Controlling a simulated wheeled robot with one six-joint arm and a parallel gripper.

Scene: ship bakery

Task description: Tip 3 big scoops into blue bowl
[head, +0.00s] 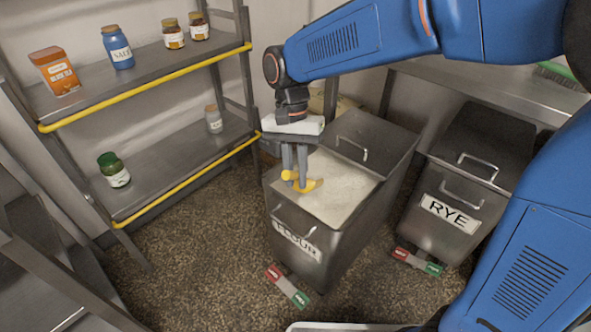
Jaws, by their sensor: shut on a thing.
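My gripper (298,181) points down over the open flour bin (318,262), shut on a yellow scoop (312,185). The scoop is at or just above the pale flour (338,188); I cannot tell whether it touches or holds any. The bin is grey metal with a FLOUR label on its front, partly shaded. Its rear lid section (365,138) has a handle. No blue bowl is in view.
A closed RYE bin (470,180) stands to the right, under a metal counter (480,85). A yellow-edged shelf (150,75) with several jars is at left. Red and green pedals (288,287) stick out below the bins. Speckled floor (200,250) is clear between shelf and flour bin.

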